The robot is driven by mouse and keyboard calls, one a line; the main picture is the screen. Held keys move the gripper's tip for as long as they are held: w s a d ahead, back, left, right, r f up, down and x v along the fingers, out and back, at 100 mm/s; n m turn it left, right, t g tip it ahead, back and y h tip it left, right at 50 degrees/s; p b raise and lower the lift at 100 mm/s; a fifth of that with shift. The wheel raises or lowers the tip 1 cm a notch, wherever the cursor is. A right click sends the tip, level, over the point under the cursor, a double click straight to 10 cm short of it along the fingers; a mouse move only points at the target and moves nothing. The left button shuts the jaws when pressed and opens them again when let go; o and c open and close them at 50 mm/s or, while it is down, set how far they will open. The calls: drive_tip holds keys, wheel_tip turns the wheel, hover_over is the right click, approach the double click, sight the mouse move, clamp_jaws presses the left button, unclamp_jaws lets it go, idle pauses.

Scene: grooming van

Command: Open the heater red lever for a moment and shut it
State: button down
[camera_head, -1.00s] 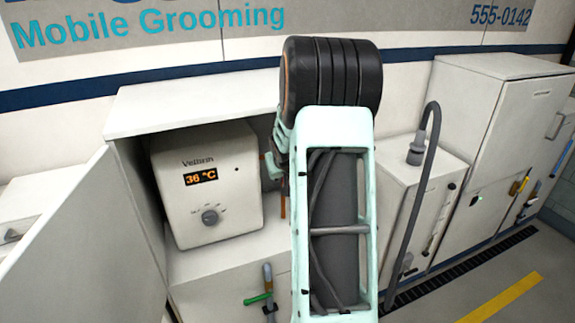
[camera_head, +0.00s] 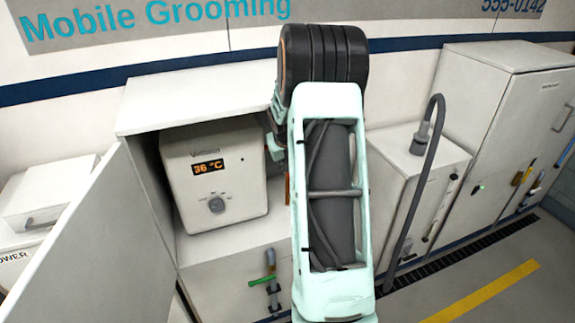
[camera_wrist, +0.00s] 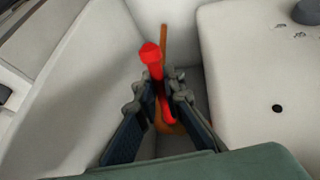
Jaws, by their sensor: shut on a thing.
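The heater (camera_head: 213,180) is a white box with an orange "36 °C" display and a grey knob, standing in an open cabinet. The red lever (camera_wrist: 154,62) shows in the wrist view, in the gap beside the heater's white body (camera_wrist: 262,75). My gripper (camera_wrist: 160,88) has its two dark fingers closed around the lever, whose red head sticks out beyond the fingertips. A copper-coloured pipe (camera_wrist: 164,43) stands behind the lever. In the head view my arm hides the gripper's fingers and the lever.
The open cabinet door (camera_head: 95,245) is at the left. A green-handled valve (camera_head: 262,281) is below the heater shelf. A white unit with a grey hose (camera_head: 433,130) and a tall white cabinet (camera_head: 500,125) stand to the right. Open floor lies at lower right.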

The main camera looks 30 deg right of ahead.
drive_tip(key=c, duration=2)
unclamp_jaws()
drive_tip(key=shift+v, duration=3.8)
drive_tip(key=shift+f, duration=0.1)
